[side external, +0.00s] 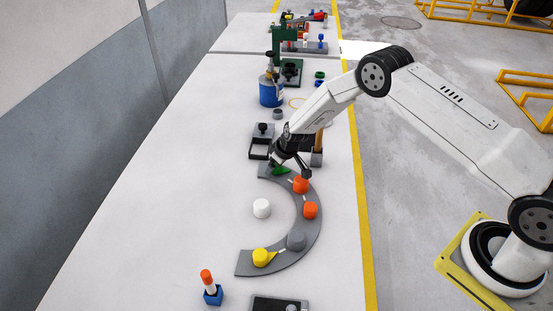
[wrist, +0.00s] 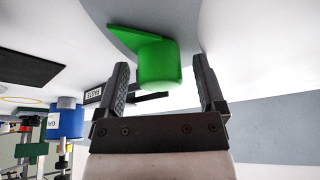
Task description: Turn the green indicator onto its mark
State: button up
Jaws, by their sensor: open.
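The green indicator (wrist: 158,65) is a round knob with a flat pointer that extends to the upper left in the wrist view. It sits on the grey curved plate (side external: 316,226), at the plate's far end. In the side view only a little of the green indicator (side external: 280,170) shows beside my gripper. My gripper (wrist: 163,88) is open, with one finger on each side of the green knob and visible gaps between. The gripper (side external: 290,170) is low over the plate in the side view. I cannot make out the indicator's mark clearly.
The curved plate also carries two orange knobs (side external: 301,185) (side external: 310,210), a grey knob (side external: 296,240) and a yellow knob (side external: 260,256). A white knob (side external: 262,208) stands inside the curve. The table's left side is clear.

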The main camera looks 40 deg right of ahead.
grip_shut()
jog(key=shift+m+h, duration=0.8)
jog(key=shift+m, duration=1.3)
jog(key=shift+r+m+h, duration=0.1)
jog(key=shift+m+h, duration=0.7)
jog(key=shift+m, duration=1.3)
grip_release()
